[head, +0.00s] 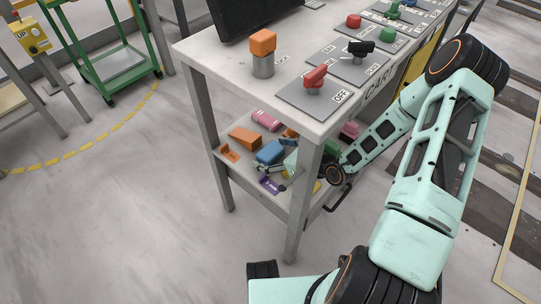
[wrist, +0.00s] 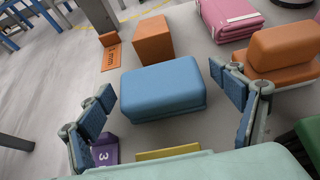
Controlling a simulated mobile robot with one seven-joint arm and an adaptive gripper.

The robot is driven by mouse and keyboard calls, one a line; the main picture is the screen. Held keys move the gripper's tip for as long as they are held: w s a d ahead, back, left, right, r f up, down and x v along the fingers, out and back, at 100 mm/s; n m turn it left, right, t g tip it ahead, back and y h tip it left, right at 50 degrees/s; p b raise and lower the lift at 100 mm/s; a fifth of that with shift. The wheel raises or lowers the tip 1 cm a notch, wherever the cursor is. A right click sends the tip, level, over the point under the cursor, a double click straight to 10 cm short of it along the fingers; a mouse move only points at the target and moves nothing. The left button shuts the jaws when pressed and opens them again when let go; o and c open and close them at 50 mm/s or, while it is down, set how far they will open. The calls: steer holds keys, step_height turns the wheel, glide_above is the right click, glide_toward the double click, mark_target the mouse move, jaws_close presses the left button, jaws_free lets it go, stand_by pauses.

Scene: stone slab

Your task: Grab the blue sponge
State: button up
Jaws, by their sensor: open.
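The blue sponge (wrist: 163,88) is a rounded block lying flat on the grey shelf, in the middle of the wrist view. In the head view the blue sponge (head: 270,152) is on the cart's lower shelf, partly crowded by other things. My gripper (wrist: 172,112) is open, with one blue-padded finger to the left of the sponge and one to the right. The sponge lies between and ahead of the fingers, and I see no contact.
An orange block (wrist: 153,40) stands behind the sponge, beside an orange bracket (wrist: 109,50). A larger orange object (wrist: 283,60) is close to the right finger. A pink folded item (wrist: 228,18) lies farther back. A purple piece (wrist: 104,150) is near the left finger. The cart top (head: 285,118) overhangs the shelf.

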steer(key=shift+c, duration=0.3)
steer(key=c, duration=1)
steer(key=shift+r, duration=0.15)
